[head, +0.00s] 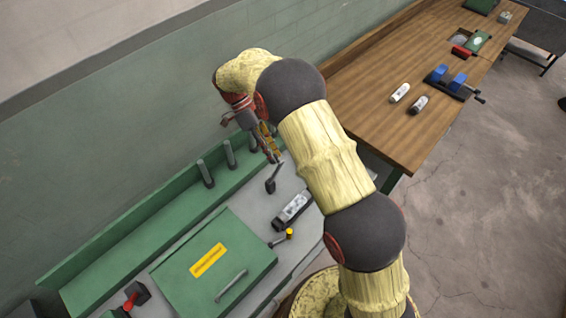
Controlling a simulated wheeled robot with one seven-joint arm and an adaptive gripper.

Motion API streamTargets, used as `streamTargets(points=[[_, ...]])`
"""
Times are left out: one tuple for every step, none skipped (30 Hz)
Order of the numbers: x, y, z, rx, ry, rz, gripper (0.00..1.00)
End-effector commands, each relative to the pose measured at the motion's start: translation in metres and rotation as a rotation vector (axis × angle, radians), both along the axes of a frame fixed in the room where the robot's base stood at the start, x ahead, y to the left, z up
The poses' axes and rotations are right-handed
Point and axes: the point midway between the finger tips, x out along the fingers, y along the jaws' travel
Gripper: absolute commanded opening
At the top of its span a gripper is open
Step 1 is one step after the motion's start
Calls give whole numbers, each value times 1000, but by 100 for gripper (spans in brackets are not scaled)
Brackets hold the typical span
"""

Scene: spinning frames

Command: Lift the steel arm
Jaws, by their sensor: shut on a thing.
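The steel arm (272,182) looks like a short dark grey lever, standing tilted on the grey machine top in the head view. My gripper (272,154) reaches down from above at the back of the machine. It is shut, with its fingertips at the upper end of the steel arm. The grip itself is small and partly hidden, so the exact contact is hard to make out.
Several upright grey posts (206,173) stand along the green back ledge. A green cover (212,262) with a yellow label and a handle lies in front. A grey block (293,209) and yellow knob (289,234) are nearby. A wooden bench (400,130) stands at right.

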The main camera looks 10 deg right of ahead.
Motion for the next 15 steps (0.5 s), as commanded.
streamTargets(points=[[7,4,-8,1,-3,2,0],[11,6,-8,1,-2,1,0],[15,9,-8,0,-1,1,0],[18,12,-9,1,-1,1,0],[21,14,-9,0,-1,1,0],[25,16,-9,1,0,1,0],[27,18,-10,0,2,1,0],[29,20,-10,0,2,0,0],[32,22,-10,0,2,1,0],[34,23,-11,0,2,1,0],[36,24,-11,0,2,0,0],[38,26,-11,-1,3,1,0],[39,27,-12,-1,3,1,0],[41,27,-12,-1,4,0,0],[42,28,-13,-2,4,1,0]])
